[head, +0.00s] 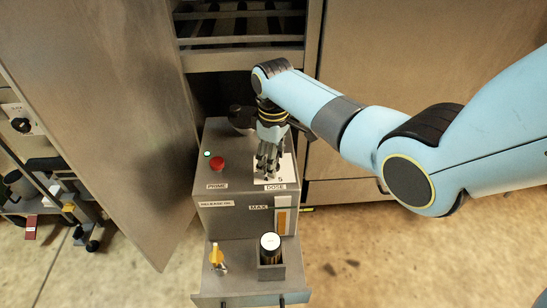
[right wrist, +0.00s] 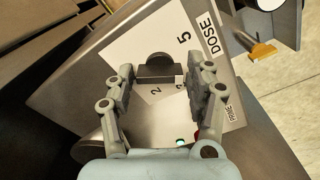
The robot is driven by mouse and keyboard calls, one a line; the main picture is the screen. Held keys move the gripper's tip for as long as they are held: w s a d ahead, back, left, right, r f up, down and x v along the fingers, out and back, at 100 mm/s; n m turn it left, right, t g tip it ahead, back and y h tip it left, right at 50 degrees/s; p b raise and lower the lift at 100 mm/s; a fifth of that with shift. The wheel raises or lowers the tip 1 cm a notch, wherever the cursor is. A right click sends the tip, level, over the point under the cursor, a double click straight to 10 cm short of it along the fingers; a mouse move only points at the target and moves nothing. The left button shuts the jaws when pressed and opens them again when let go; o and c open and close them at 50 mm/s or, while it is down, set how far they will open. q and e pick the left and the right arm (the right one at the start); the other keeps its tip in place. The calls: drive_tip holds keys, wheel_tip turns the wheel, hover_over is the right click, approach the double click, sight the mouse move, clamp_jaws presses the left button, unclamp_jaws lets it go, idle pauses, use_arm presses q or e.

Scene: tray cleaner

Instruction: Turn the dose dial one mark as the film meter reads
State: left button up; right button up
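The machine (head: 212,175) is a grey metal box. The dose dial (right wrist: 155,66) is a dark knob on a white plate printed with numbers and the word DOSE (head: 275,187). My right gripper (head: 267,168) points down over this plate and hides the dial in the head view. In the right wrist view its two fingers stand apart on either side of the dial (right wrist: 163,70), with a visible gap on each side. A vertical gauge with an orange column (head: 282,219), likely the film meter, is on the front beside the MAX label. My left gripper is out of view.
A red button (head: 217,163) and a small green light (head: 207,154) sit left of the dial. A lower tray (head: 235,285) holds a black bottle with a white cap (head: 270,243) and a yellow-topped part (head: 216,256). A large metal panel (head: 105,110) stands at left.

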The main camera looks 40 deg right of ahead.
drive_tip(key=c, duration=0.8)
drive_tip(key=shift+o, duration=0.2)
drive_tip(key=shift+r+m+p, duration=0.2)
drive_tip(key=shift+m+p, duration=0.9)
drive_tip(key=shift+p, duration=0.05)
drive_tip(key=shift+m+p, duration=0.7)
drive_tip(key=shift+m, duration=0.2)
drive_tip(key=shift+m+p, duration=0.65)
drive_tip(key=shift+m, duration=0.55)
drive_tip(key=shift+f+m+p, duration=0.15)
drive_tip(key=shift+m+p, duration=0.45)
drive_tip(key=shift+m, duration=1.3)
